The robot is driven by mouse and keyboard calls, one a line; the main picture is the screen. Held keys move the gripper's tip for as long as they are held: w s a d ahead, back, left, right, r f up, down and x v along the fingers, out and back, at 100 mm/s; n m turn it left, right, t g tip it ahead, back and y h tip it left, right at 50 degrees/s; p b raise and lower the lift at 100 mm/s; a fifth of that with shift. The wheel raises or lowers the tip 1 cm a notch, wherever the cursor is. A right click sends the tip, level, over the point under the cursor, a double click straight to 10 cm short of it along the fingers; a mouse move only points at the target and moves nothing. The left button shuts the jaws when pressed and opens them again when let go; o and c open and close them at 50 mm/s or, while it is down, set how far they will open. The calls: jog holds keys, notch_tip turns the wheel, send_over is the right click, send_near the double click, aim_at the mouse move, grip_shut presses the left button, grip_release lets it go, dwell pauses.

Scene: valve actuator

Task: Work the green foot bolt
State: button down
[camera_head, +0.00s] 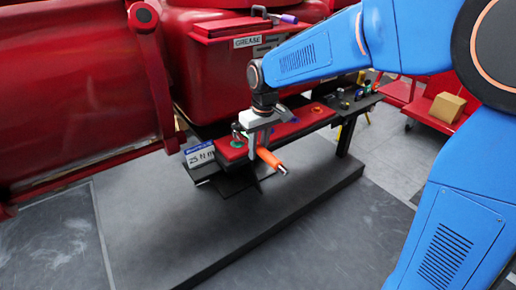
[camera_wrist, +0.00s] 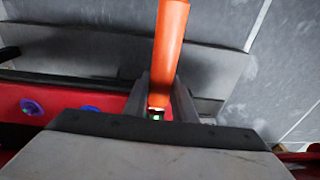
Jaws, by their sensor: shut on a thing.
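My gripper (camera_head: 262,140) is over the near left end of a red plate (camera_head: 231,153) on a dark bench. It is shut on an orange-handled tool (camera_head: 268,157), whose handle points down and right past the bench edge. In the wrist view the orange handle (camera_wrist: 168,45) runs upward from between the fingers. A green-ringed spot (camera_head: 237,144), which looks like the green bolt, is on the plate just left of the gripper. The gripper partly hides it, and I cannot tell whether the tool touches it. A tiny green patch shows between the fingers in the wrist view.
A blue-and-white sign (camera_head: 200,156) stands at the plate's left end. Ringed spots, one orange (camera_head: 316,110), lie farther along the plate; blue rings (camera_wrist: 32,106) show in the wrist view. Red machinery (camera_head: 230,75) rises behind. The floor in front is clear.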

jog(key=shift+f, duration=0.75)
jog(key=shift+s+a+m, duration=0.2)
jog(key=shift+a+m, duration=0.1)
dwell(0.4)
jog(key=shift+s+a+m, duration=0.3)
jog(key=shift+a+m, duration=0.3)
jog(key=shift+s+a, duration=0.1)
jog(key=shift+a, duration=0.05)
jog(key=shift+a+m, duration=0.2)
jog(key=shift+m, duration=0.2)
jog(key=shift+s+a+m+t, duration=0.3)
jog(key=shift+a+m, duration=0.5)
jog(key=shift+a, duration=0.1)
jog(key=shift+a, duration=0.15)
